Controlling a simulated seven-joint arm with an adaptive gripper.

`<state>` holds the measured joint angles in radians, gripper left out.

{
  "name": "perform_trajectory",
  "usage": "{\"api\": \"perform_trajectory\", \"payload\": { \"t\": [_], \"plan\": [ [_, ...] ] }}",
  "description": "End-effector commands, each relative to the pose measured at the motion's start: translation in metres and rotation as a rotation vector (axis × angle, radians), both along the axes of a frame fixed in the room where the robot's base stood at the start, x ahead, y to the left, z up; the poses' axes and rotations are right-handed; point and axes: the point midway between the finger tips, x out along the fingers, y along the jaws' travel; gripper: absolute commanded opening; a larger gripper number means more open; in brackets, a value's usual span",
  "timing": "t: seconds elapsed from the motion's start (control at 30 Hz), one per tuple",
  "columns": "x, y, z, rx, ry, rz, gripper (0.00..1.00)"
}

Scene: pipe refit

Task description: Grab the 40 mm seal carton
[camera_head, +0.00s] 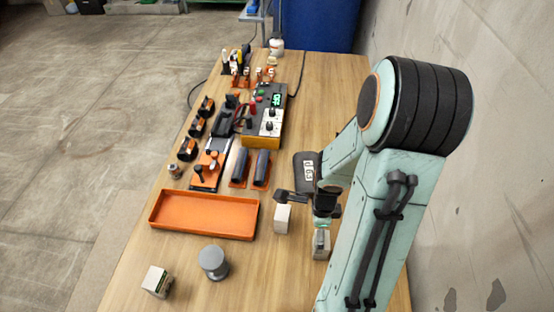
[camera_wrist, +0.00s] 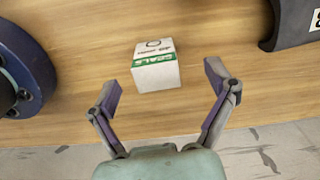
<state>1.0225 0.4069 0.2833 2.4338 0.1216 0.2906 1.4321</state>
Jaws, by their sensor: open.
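A small white carton (camera_wrist: 155,66) with a green band and dark print stands on the wood in the wrist view, ahead of and between my fingertips. The print is too small to read its size. It seems to be the white carton (camera_head: 282,219) beside my gripper in the head view. My gripper (camera_wrist: 163,86) is open and empty, with a finger to each side of the line to the carton and touching nothing visible. In the head view my gripper (camera_head: 308,208) is partly hidden by its own links. Another white carton (camera_head: 157,281) with a green-and-dark label stands front left.
A grey cylinder (camera_head: 213,261) stands between the cartons. An empty orange tray (camera_head: 204,215) lies behind it. A dark device with a white label (camera_head: 306,170) lies behind my gripper. Tools and a control box (camera_head: 264,120) fill the far table. A concrete wall borders the right.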

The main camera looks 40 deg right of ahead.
Motion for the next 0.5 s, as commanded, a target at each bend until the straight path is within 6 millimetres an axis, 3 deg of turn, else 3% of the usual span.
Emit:
{"api": "perform_trajectory", "payload": {
  "t": [0.1,0.27,0.5],
  "plan": [
    [-0.015,-0.007,-0.007,0.023,0.013,-0.065,0.85],
    [-0.017,-0.008,-0.021,0.025,0.014,-0.075,0.85],
    [-0.017,-0.008,-0.057,0.025,0.014,-0.073,0.85]
  ]
}}
